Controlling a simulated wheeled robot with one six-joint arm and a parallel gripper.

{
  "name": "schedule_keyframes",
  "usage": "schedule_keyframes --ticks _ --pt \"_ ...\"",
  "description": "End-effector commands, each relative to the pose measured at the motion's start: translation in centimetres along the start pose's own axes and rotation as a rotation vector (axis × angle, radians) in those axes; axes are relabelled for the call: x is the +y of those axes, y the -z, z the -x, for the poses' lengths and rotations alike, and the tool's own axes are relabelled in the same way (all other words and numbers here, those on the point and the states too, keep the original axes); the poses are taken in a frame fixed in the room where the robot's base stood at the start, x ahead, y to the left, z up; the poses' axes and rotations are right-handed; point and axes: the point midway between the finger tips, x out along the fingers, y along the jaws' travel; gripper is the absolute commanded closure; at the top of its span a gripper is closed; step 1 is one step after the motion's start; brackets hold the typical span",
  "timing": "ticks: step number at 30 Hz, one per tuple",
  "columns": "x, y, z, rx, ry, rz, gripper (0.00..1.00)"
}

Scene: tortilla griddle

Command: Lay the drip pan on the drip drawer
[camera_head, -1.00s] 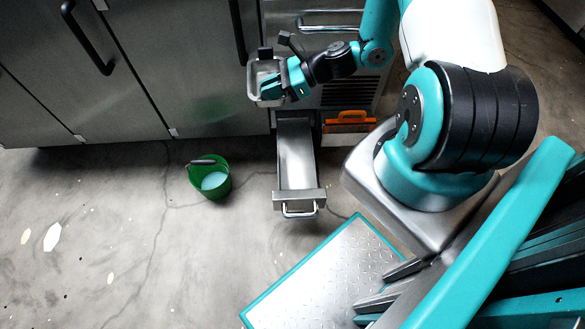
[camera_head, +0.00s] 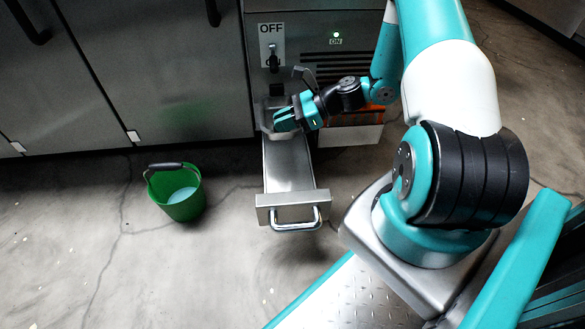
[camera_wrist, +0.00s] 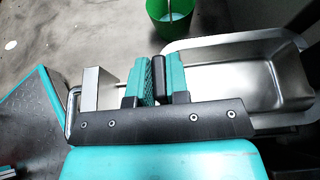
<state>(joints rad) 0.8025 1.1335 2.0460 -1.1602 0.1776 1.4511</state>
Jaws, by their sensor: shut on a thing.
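The drip pan (camera_head: 266,119) is a shallow grey metal tray. It is over the back end of the pulled-out drip drawer (camera_head: 290,165), near the cabinet front. My gripper (camera_head: 283,121) is shut on the pan's dark grip. In the wrist view, my gripper (camera_wrist: 158,75) has teal fingers on both sides of the black grip, and the empty pan (camera_wrist: 245,75) extends to the right. The drawer's front plate (camera_wrist: 98,88) shows at left there. I cannot tell whether the pan touches the drawer; my gripper hides part of it.
A green bucket (camera_head: 180,195) with pale liquid stands on the floor left of the drawer. An orange thing (camera_head: 350,112) is right of the drawer, partly behind my arm. A switch (camera_head: 273,58) under an OFF label is above the pan. Floor left of the bucket is clear.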

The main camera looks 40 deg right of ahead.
Motion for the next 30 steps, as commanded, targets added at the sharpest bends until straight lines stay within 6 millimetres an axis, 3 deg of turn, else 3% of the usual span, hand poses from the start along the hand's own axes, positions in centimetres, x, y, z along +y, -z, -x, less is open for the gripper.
schedule_keyframes --ticks 1,8,15,24,30 --pt "-0.2 1.1 -0.2 0.0 0.002 0.002 1.0" --pt "-0.5 2.7 -0.6 0.0 0.001 -0.001 1.0" --pt "-0.5 6.9 -2.3 0.001 0.002 -0.002 1.0" --pt "-0.4 10.3 -3.8 0.001 0.002 -0.001 1.0" --pt "-0.5 10.5 -3.8 0.001 0.003 0.001 1.0"
